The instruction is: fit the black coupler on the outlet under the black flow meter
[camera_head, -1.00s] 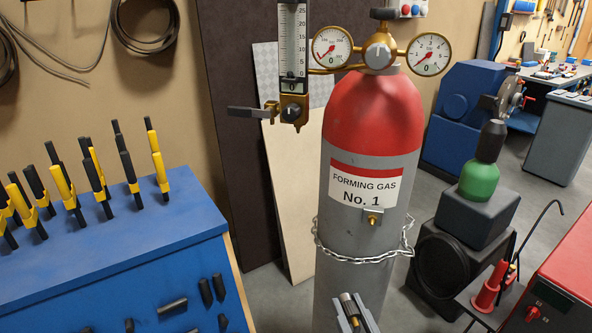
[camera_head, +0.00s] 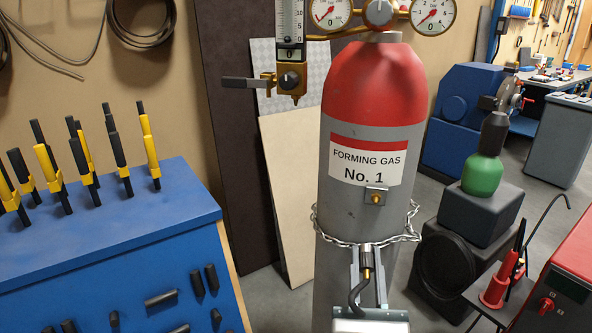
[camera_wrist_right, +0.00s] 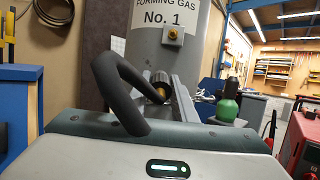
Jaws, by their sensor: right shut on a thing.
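The flow meter (camera_head: 290,35) is a clear scaled tube on a dark backing, at the upper left of the gas cylinder. Below it is a brass block with a black knob, and a small brass outlet (camera_head: 295,99) points down. My right gripper (camera_head: 367,256) is in front of the cylinder, below and right of the outlet and clearly apart from it. It is shut on the dark coupler (camera_head: 367,260), which stands roughly upright with brass showing. A black hose (camera_head: 355,295) bends from it; the hose (camera_wrist_right: 125,85) hides part of the coupler in the right wrist view. My left gripper is not in view.
The red-topped grey cylinder (camera_head: 370,95) carries gauges, a small brass fitting (camera_head: 376,197) and a chain (camera_head: 335,232) near my right gripper. A dark lever (camera_head: 240,83) sticks out left of the flow meter block. A blue bench (camera_head: 110,225) with clamps stands left.

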